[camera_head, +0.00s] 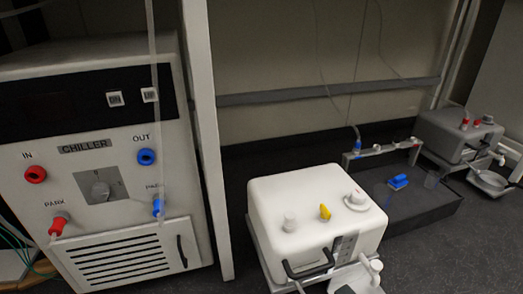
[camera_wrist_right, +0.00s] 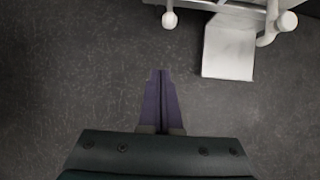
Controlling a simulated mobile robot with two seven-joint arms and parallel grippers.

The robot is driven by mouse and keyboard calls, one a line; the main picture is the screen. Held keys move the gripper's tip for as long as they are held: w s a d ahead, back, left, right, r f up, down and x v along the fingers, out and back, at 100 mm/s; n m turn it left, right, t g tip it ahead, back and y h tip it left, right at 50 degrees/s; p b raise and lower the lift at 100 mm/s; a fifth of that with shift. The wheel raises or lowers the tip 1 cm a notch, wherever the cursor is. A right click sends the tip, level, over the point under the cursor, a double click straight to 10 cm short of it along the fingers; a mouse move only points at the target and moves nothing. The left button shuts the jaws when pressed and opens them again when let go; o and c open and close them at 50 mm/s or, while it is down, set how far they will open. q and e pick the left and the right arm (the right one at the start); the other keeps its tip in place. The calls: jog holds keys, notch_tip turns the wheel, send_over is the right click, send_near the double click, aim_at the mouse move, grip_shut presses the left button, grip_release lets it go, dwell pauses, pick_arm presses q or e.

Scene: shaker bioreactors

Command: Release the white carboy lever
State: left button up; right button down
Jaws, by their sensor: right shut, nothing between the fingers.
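My left gripper is in neither view.
A chiller (camera_head: 85,200) with red and blue ports and a white post (camera_head: 203,130) stand left of the carboy. Thin hoses hang behind.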

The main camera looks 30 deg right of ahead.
pick_arm(q)
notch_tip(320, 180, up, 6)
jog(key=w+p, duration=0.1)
jog(key=p, duration=0.3)
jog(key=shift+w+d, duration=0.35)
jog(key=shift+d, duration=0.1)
pick_arm(e)
notch_tip(320, 180, up, 6)
jog(key=d, duration=0.1)
jog(key=shift+w+r, duration=0.15)
jog(key=shift+w, duration=0.2)
